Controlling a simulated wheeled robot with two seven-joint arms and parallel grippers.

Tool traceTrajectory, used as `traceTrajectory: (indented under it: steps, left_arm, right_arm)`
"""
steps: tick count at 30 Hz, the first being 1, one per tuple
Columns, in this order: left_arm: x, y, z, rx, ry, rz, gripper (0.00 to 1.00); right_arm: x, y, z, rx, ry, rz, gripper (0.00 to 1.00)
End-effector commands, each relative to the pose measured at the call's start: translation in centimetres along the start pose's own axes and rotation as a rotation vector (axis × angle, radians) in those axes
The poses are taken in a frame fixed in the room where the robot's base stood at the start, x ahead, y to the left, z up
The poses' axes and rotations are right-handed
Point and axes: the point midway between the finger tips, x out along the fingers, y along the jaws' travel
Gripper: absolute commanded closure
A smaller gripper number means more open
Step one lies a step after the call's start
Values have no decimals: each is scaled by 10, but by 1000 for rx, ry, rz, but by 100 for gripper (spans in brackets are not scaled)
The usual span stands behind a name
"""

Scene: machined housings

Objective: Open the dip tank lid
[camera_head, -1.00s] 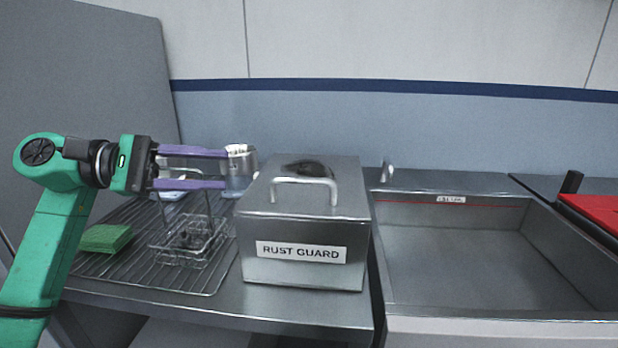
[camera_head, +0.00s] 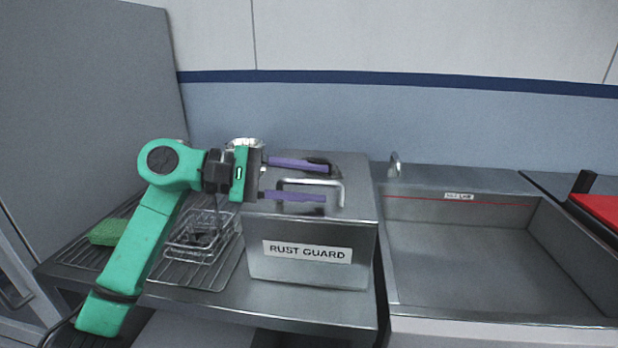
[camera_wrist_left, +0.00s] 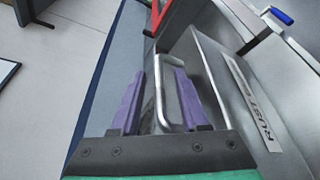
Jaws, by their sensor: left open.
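The dip tank (camera_head: 310,270) is a steel box labelled RUST GUARD, standing on the metal bench left of the sink. Its flat lid (camera_head: 352,170) is shut and carries a bent-bar handle (camera_head: 342,190). My left gripper (camera_head: 327,182) is open over the lid, its purple fingers pointing right. In the head view the fingers lie on either side of the handle's top bar. In the left wrist view the handle (camera_wrist_left: 160,95) stands between the two open fingers, with no clear grip on it. My right gripper is not in view.
A wire basket (camera_head: 196,240) stands on a drying rack (camera_head: 205,275) left of the tank, with a green sponge (camera_head: 108,232) further left. An empty sink (camera_head: 470,260) lies right, with a red item (camera_head: 603,208) beyond.

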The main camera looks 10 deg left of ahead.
Motion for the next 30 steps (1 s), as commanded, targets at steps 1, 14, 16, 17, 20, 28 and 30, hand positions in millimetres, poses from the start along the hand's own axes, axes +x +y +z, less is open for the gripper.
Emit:
traceTrajectory:
  steps: [1,14,16,17,20,28,30]
  left_arm:
    - [0,0,0,-1,0,0,55]
    - [0,0,0,-1,-1,-1,100]
    - [0,0,0,-1,-1,-1,100]
    - [0,0,0,-1,-1,-1,100]
    - [0,0,0,-1,-1,-1,100]
    - [0,0,0,-1,-2,-1,100]
    - [0,0,0,-1,-2,-1,100]
  right_arm:
    - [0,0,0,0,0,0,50]
    - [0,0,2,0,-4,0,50]
    - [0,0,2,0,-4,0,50]
    - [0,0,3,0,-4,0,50]
    - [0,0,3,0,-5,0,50]
    - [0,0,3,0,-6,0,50]
    - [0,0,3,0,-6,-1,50]
